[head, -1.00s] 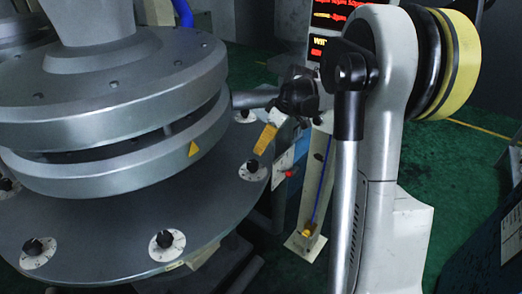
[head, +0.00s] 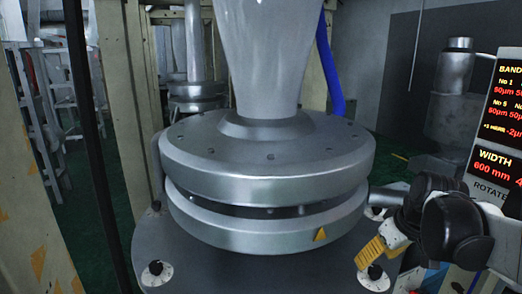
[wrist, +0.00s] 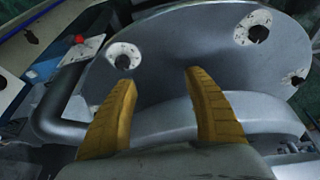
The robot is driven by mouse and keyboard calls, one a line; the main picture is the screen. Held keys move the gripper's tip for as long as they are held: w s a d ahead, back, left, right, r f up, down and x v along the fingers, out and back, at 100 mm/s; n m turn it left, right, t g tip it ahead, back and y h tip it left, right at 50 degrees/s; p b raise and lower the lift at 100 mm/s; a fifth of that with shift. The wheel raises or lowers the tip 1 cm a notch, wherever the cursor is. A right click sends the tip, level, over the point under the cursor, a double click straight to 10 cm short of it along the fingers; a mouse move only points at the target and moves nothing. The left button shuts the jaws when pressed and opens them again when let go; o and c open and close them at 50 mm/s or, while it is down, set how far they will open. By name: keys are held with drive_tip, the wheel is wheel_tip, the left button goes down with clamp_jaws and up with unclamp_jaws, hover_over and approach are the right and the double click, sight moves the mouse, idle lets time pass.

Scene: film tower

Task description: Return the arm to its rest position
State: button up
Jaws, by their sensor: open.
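My gripper (head: 376,256) is at the lower right of the head view, its yellow finger pointing down and left beside the round machine. In the wrist view my gripper (wrist: 158,95) shows two yellow fingers spread apart with nothing between them. Behind the fingers is the grey round plate (wrist: 185,70) with black knobs on white dials. My black and grey arm joints (head: 445,225) show at the right edge of the head view; most of the arm is outside that view.
The grey two-tier disc machine (head: 270,185) fills the middle, with a clear film bubble (head: 265,60) rising from it. Knob dials (head: 373,278) sit on its lower plate close to my gripper. A display panel (head: 500,130) stands at right. Beige posts (head: 125,120) stand at left.

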drive_tip(key=s+a+m+t, duration=0.1)
drive_tip(key=s+a, duration=0.3)
drive_tip(key=s, duration=0.3)
drive_tip(key=s+a+f+m+t+h, duration=0.1)
drive_tip(key=s+a+m, duration=0.1)
drive_tip(key=s+a, duration=0.3)
drive_tip(key=s, duration=0.2)
drive_tip(key=shift+s+a+f+t, duration=0.15)
drive_tip(key=shift+s+f+t, duration=0.1)
drive_tip(key=shift+s+t, duration=0.15)
